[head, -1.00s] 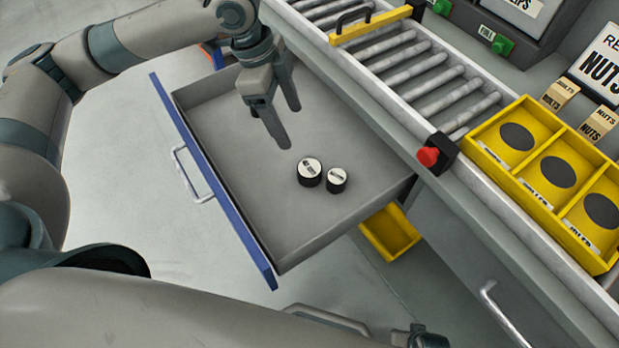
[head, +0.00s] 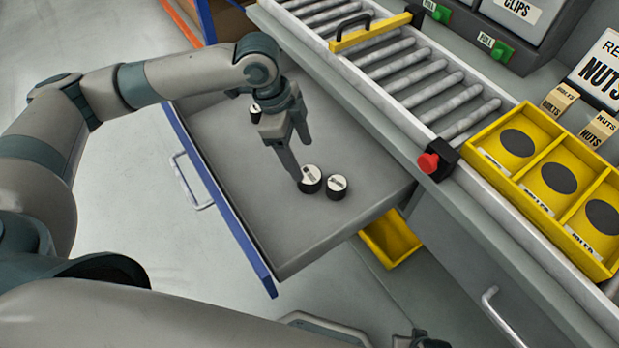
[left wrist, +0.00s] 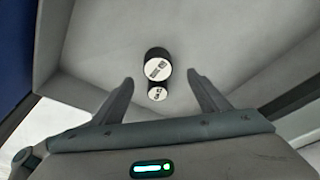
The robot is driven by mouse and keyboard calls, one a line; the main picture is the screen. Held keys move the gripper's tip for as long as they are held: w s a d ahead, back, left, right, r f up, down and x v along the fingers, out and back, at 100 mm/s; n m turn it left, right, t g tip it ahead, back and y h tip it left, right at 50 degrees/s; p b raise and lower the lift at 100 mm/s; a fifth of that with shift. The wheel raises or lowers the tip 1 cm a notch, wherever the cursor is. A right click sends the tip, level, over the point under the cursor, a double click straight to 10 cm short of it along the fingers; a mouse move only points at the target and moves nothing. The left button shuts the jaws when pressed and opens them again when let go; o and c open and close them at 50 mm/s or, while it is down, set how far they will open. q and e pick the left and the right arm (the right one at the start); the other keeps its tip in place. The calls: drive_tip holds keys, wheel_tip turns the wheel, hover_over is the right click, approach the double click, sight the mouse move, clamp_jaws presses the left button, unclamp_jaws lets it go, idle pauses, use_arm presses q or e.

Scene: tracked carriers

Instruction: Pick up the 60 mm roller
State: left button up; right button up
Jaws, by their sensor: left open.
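Two black rollers with white labelled tops stand upright close together in the open drawer: a larger one (head: 311,177) and a smaller one (head: 337,186). The print is too small to read, so I cannot tell by label which is 60 mm. My left gripper (head: 301,162) is open and empty, just behind and left of the larger roller in the head view. In the left wrist view the larger roller (left wrist: 158,66) shows between and beyond the fingertips, with the smaller roller (left wrist: 157,92) below it.
The grey drawer (head: 240,185) has a blue front (head: 215,200) and raised walls. Another small black roller (head: 256,112) stands deeper in it, beside my arm. A roller conveyor (head: 420,85) and a yellow tray with compartments (head: 515,190) lie to the right. The drawer's near end is clear.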

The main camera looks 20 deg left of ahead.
sight(309, 174)
use_arm(q)
drive_tip(key=shift+x, duration=1.75)
drive_tip(key=shift+x, duration=2.6)
drive_tip(key=shift+s, duration=0.25)
drive_tip(key=c, duration=1.4)
drive_tip(key=shift+o, duration=0.2)
drive_tip(key=shift+r, duration=0.15)
wheel_tip(309, 174, up, 10)
drive_tip(key=shift+f, duration=0.1)
